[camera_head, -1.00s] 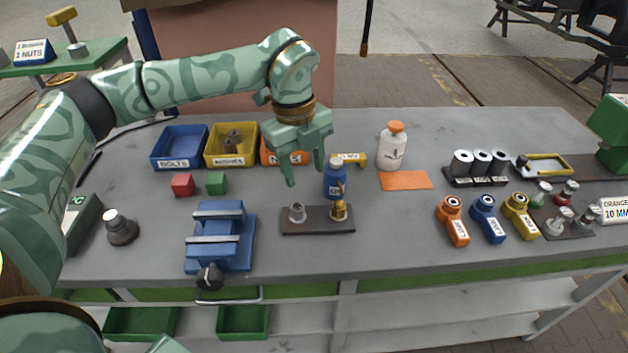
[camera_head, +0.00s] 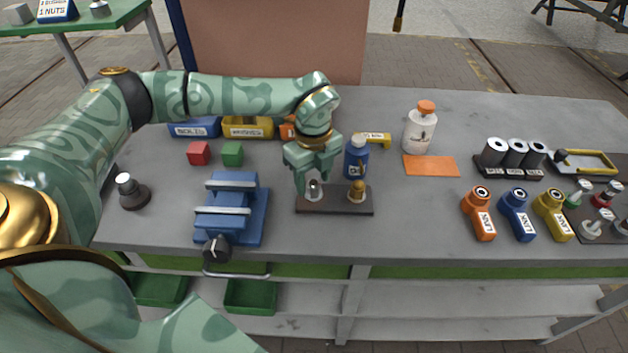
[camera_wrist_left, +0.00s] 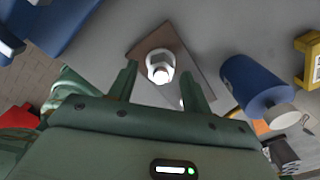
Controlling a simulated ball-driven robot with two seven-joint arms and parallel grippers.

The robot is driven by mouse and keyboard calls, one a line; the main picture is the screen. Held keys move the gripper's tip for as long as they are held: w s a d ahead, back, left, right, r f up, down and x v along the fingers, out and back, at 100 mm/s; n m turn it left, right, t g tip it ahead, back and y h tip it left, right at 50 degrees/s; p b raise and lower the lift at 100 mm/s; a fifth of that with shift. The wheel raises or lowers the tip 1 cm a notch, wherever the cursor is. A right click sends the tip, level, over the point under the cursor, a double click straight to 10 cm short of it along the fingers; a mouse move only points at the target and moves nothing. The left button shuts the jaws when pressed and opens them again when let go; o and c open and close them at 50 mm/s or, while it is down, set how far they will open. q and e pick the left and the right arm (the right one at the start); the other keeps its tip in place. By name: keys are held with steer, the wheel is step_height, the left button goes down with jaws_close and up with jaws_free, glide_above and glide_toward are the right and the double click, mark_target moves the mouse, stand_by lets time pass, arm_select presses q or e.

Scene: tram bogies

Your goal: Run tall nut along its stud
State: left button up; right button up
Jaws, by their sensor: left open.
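A dark plate (camera_head: 336,203) on the bench carries two upright fittings. The left is a silver stud with a nut (camera_head: 314,192); the right is a brass-coloured one (camera_head: 357,192). I cannot tell which nut is the tall one. My left gripper (camera_head: 314,183) points down at the silver fitting, its fingers apart on either side of its top. In the left wrist view the silver nut (camera_wrist_left: 160,67) shows just beyond the open fingertips (camera_wrist_left: 160,82); contact cannot be seen. The brass fitting is not clearly visible there. My right gripper is out of view.
A blue vise (camera_head: 232,212) stands left of the plate, and a blue bottle (camera_head: 357,158) stands close behind it. Labelled bins (camera_head: 247,127) are at the back. Orange, blue and yellow tools (camera_head: 516,215) lie to the right. Bench between plate and tools is clear.

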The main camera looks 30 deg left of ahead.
arm_select(q)
steer(key=shift+w+f, duration=0.1)
steer(key=shift+f, duration=0.3)
steer(key=c, duration=1)
steer(key=shift+r, duration=0.1)
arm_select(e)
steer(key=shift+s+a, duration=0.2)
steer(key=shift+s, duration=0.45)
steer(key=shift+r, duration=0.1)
